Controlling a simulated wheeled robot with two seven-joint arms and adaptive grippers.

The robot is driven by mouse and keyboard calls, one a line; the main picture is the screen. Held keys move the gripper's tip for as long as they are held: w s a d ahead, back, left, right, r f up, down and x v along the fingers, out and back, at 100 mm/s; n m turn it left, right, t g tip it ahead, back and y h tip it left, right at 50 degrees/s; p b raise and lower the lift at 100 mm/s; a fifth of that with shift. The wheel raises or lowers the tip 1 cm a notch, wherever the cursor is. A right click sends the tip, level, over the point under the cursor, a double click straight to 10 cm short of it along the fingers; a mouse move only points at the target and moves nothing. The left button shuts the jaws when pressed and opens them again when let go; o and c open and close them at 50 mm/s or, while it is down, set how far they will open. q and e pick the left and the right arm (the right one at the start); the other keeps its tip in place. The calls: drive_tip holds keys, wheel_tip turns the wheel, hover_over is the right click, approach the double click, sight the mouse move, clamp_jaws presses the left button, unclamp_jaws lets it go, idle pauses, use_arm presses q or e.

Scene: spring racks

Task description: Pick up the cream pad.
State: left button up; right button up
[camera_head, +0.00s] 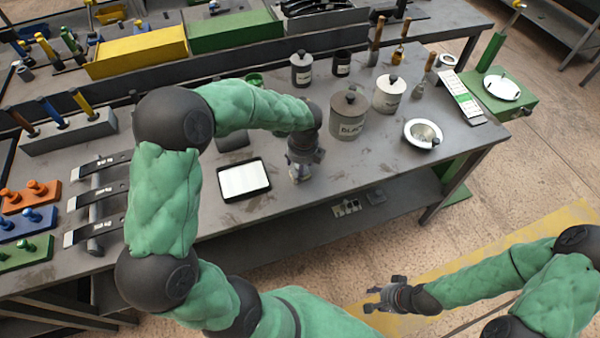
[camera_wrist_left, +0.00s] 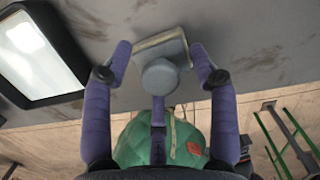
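The cream pad (camera_wrist_left: 150,48) shows in the left wrist view as a pale flat block with a rounded grey knob (camera_wrist_left: 160,77) on it. It lies on the dark tabletop between the two purple fingers of my left gripper (camera_wrist_left: 160,50). The fingers are spread on either side, with a narrow gap at the left; whether the right finger touches is unclear. In the head view my left gripper (camera_head: 298,176) points down near the table's front edge and hides the pad. My right gripper (camera_head: 373,298) is apart from the table, over the floor, fingers apart and empty.
A black-framed white tray (camera_head: 244,180) lies just left of my left gripper. A grey labelled canister (camera_head: 348,115), a white lidded jar (camera_head: 389,94) and a white bowl (camera_head: 423,134) stand to the right.

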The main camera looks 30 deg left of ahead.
use_arm(q)
clamp_jaws()
drive_tip(key=shift+r, duration=0.1)
drive_tip(key=shift+r, duration=0.6)
wheel_tip(320, 180, up, 2)
drive_tip(key=shift+r+p, duration=0.2)
drive_tip(key=shift+p, duration=0.4)
drive_tip(key=s+a+r+p, duration=0.2)
drive_tip(key=s+r+p, duration=0.2)
drive_tip(key=s+r, duration=0.5)
drive_tip(key=s, duration=0.4)
drive_tip(key=shift+s+a, duration=0.35)
drive_tip(key=shift+r, duration=0.1)
